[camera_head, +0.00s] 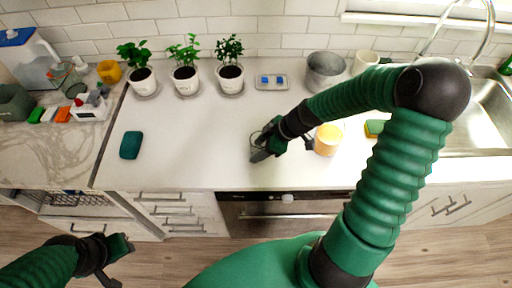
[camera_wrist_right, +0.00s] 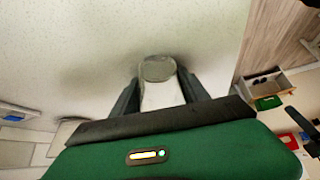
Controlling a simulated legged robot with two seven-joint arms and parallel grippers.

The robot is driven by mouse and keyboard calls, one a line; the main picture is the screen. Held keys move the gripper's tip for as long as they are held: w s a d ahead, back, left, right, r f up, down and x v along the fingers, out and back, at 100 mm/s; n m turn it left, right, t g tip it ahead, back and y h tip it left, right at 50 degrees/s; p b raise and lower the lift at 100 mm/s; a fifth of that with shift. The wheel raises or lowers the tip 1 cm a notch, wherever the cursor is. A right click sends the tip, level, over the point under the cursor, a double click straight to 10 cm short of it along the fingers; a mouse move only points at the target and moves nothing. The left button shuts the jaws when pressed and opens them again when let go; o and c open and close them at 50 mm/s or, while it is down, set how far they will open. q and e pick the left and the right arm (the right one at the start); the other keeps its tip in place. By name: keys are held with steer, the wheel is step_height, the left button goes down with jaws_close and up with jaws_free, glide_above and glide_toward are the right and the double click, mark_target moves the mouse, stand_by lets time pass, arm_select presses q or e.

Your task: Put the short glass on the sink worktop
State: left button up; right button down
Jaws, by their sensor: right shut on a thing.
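In the head view my right gripper (camera_head: 264,148) is over the white sink worktop (camera_head: 200,150), near its front part. It is shut on the short glass, a clear glass whose rim (camera_head: 257,138) shows faintly between the fingers. In the right wrist view the glass (camera_wrist_right: 158,69) sits between the two dark fingers of my right gripper (camera_wrist_right: 158,88), with the pale worktop behind it. I cannot tell whether the glass touches the worktop. My left gripper (camera_head: 116,262) is low at the left, over the floor in front of the cabinets, with its fingers apart and empty.
Three potted plants (camera_head: 185,78), a small tray (camera_head: 271,82) and a metal pot (camera_head: 325,71) line the back. A teal sponge (camera_head: 131,145) lies left. The worktop's middle left is clear.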

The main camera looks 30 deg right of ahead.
steer(key=c, duration=0.6)
jaws_free()
steer(key=shift+d+f, duration=0.1)
steer(key=shift+d, duration=0.2)
steer(key=shift+o, duration=0.2)
steer(key=shift+a, duration=0.4)
steer(key=shift+d, duration=0.15)
steer(key=shift+d+r+p, duration=0.3)
steer(key=shift+r, duration=0.1)
arm_select(q)
steer(key=shift+w+d+r+p, duration=0.15)
steer(key=shift+w+r+p, duration=0.05)
steer(key=shift+r+p, duration=0.6)
arm_select(e)
steer(key=v, duration=1.1)
steer(key=shift+r, duration=0.2)
arm_select(q)
steer(key=shift+r, duration=0.1)
arm_select(e)
steer(key=shift+w, duration=0.2)
